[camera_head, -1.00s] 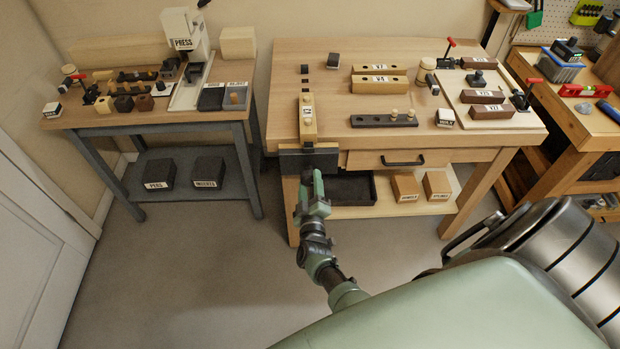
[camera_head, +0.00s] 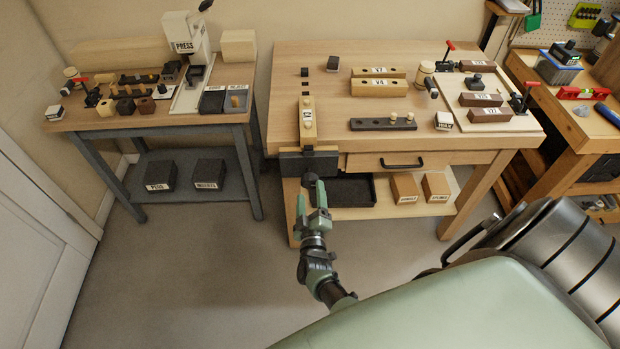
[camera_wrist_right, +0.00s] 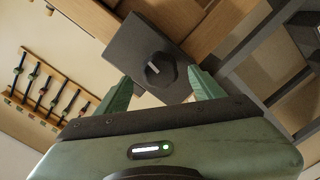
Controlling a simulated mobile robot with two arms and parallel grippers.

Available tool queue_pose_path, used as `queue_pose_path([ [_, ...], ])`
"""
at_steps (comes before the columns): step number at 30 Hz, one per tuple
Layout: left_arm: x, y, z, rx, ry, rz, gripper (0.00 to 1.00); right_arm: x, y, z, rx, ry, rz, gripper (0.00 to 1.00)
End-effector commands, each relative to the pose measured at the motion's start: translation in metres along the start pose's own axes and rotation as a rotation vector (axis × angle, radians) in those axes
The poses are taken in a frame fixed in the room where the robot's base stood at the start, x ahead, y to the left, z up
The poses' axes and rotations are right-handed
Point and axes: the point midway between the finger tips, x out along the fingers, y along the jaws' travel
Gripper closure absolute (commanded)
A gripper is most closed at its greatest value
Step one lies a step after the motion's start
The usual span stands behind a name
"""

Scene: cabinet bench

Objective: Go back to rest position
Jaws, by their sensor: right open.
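My right gripper (camera_head: 311,197) is open and empty in front of the workbench. Its two green fingers point at the dark knob (camera_head: 309,180) on the front of the vise (camera_head: 309,162). In the right wrist view the fingers (camera_wrist_right: 160,92) stand apart on either side of the faceted knob (camera_wrist_right: 160,70), which lies beyond their tips. A long light wooden block (camera_head: 308,122) with a white label stands in the vise line at the bench's front edge. My left gripper is not in view.
The workbench (camera_head: 440,70) carries labelled blocks and a dark pegged bar (camera_head: 382,124). Below are a drawer (camera_head: 400,161), a black tray (camera_head: 345,190) and two small boxes. A side table (camera_head: 150,122) with a press (camera_head: 185,45) stands left. The floor (camera_head: 190,260) between is clear.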

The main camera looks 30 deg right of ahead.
Motion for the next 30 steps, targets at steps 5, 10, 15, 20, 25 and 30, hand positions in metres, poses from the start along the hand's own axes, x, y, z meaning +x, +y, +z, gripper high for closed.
queue_pose_path([
  [5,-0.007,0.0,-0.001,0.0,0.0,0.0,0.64,-0.015,0.001,-0.001,-0.001,0.0,-0.001,0.32],
  [10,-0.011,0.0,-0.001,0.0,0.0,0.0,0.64,-0.028,0.001,0.0,0.0,-0.001,0.0,0.32],
  [15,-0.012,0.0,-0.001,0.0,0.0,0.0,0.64,-0.034,0.0,-0.001,0.0,0.001,0.001,0.32],
  [20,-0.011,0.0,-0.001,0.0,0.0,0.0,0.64,-0.035,0.0,0.0,0.0,0.001,0.001,0.32],
  [25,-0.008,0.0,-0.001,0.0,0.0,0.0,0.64,-0.033,0.001,0.002,0.019,0.001,0.008,0.33],
  [30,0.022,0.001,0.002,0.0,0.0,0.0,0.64,-0.022,0.015,0.015,0.25,0.022,0.079,0.33],
])
